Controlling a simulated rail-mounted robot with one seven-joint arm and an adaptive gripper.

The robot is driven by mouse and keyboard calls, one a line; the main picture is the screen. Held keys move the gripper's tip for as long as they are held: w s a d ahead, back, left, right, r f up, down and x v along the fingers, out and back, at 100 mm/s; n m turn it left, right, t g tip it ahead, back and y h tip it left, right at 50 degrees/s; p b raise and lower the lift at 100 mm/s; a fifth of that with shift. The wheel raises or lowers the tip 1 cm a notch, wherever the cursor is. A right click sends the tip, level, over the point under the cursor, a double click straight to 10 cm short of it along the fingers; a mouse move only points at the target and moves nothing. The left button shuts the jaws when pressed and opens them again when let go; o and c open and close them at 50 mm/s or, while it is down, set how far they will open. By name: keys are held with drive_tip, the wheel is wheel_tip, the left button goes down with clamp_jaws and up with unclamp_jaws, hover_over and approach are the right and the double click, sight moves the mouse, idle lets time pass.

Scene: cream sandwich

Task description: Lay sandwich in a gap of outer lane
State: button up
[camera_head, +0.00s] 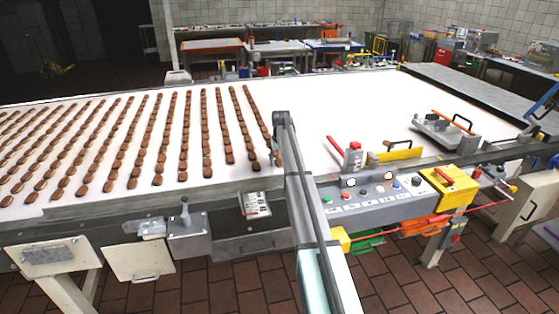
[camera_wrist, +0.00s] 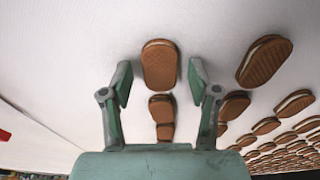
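Brown cream sandwiches lie in long rows on the white belt (camera_head: 325,115) in the head view. The outer lane (camera_head: 250,110) is the rightmost row, and its near end runs up to my gripper (camera_head: 277,155), which is mostly hidden by my arm there. In the wrist view my gripper (camera_wrist: 160,80) is open. One sandwich (camera_wrist: 160,65) shows between its green fingers, with space on both sides. A second sandwich (camera_wrist: 162,108) and part of a third (camera_wrist: 164,131) follow in the same line. I cannot tell how high the fingertips are above the belt.
A neighbouring lane (camera_wrist: 264,60) runs on the right in the wrist view. A control panel (camera_head: 380,195) with buttons and a metal part with an orange handle (camera_head: 445,128) stand at the right.

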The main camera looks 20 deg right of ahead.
sight(280, 164)
wheel_tip(280, 164, up, 12)
drive_tip(key=s+b, duration=0.1)
drive_tip(key=b, duration=0.2)
drive_tip(key=shift+s+a, duration=0.2)
drive_tip(key=shift+s, duration=0.2)
drive_tip(key=shift+r, duration=0.1)
